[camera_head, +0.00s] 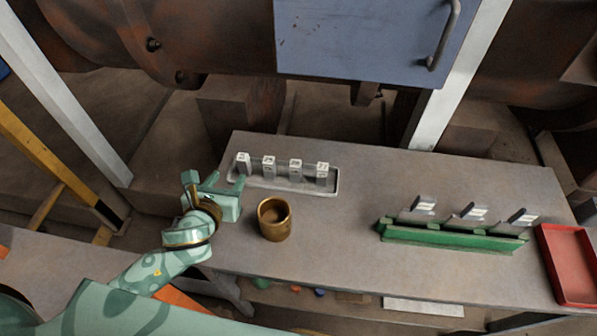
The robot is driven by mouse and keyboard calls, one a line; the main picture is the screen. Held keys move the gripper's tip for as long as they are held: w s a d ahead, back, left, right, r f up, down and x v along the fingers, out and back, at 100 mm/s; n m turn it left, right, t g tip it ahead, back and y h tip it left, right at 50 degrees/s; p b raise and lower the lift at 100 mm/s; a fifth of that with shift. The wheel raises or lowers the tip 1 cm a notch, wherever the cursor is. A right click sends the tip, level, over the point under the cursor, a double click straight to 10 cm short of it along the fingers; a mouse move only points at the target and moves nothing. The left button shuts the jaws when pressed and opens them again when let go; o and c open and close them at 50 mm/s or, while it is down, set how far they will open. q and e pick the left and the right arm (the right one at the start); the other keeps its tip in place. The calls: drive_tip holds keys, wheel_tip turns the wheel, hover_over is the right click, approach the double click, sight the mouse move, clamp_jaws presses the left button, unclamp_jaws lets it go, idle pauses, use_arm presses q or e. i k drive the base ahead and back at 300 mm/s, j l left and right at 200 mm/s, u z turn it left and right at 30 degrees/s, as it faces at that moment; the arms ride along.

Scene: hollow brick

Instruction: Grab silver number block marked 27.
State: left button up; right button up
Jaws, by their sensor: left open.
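Several silver number blocks stand upright in a row in a shallow grey tray (300,187) at the back left of the table. They are the leftmost block (243,166), the second block (268,170), the third block (295,172) and the rightmost block (322,175). Their top markings are too small to read surely; the rightmost looks most like 27. My left gripper (214,181) is open and empty, just left of the tray and apart from the blocks, near the table's left edge. My right gripper is not in view.
A brass cup (274,221) stands in front of the tray, right of my left gripper. A green rack (450,237) holding grey pieces with white labels stands at the right. A red tray (569,262) lies at the table's right end. The table's middle is clear.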

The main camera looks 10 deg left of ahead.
sight(322, 169)
drive_tip(key=l+u, duration=0.7)
drive_tip(key=k+l, duration=0.05)
